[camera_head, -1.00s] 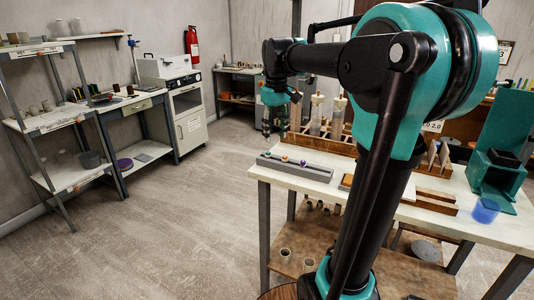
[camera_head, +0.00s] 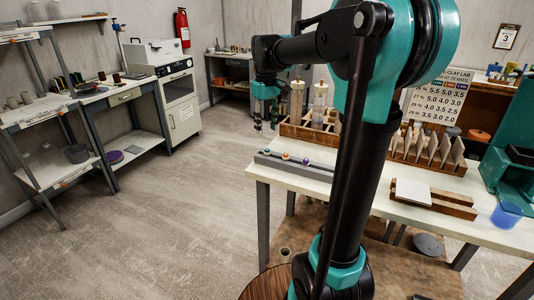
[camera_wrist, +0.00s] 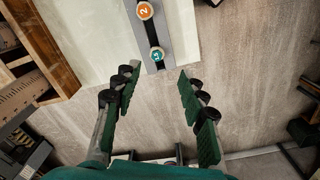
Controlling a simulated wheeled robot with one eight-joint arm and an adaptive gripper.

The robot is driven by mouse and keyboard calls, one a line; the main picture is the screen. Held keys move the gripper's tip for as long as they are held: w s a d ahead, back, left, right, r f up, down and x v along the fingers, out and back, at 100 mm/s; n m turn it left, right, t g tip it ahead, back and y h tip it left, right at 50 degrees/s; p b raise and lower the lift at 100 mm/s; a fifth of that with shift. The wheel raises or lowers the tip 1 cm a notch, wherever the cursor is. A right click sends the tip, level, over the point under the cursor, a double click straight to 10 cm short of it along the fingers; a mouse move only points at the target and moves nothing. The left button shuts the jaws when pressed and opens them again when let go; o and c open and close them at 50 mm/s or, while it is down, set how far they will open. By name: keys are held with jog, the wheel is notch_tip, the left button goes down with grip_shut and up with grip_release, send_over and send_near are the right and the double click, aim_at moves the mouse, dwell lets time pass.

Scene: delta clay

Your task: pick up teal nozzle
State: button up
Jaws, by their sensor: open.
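The teal nozzle (camera_wrist: 157,54) shows its round top, marked with a number, in the wrist view. It sits in the dark slot of a grey rail (camera_wrist: 133,24), at the end nearest my gripper. In the head view it is a small teal dot (camera_head: 265,152) at the rail's left end. My gripper (camera_wrist: 157,80) is open and empty. In the wrist view the nozzle appears just past the fingertips, roughly centred between them. In the head view my gripper (camera_head: 265,125) hangs above the rail's left end, apart from the nozzle.
An orange-topped nozzle (camera_wrist: 145,10) sits behind the teal one in the same rail, and a purple one (camera_head: 306,161) sits farther right. A wooden rack (camera_head: 297,131) with tall cylinders stands behind the rail. The floor left of the table is clear.

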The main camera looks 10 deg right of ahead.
aim_at(267, 150)
notch_tip(267, 150, down, 4)
jog(key=shift+r, duration=0.1)
jog(key=shift+w+d+f, duration=0.1)
jog(key=shift+w+f, duration=0.05)
jog(key=shift+f, duration=1.2)
jog(key=shift+w+d+f, duration=0.1)
jog(key=shift+w+f, duration=0.05)
jog(key=shift+f, duration=1.15)
jog(key=shift+c, duration=0.6)
grip_shut()
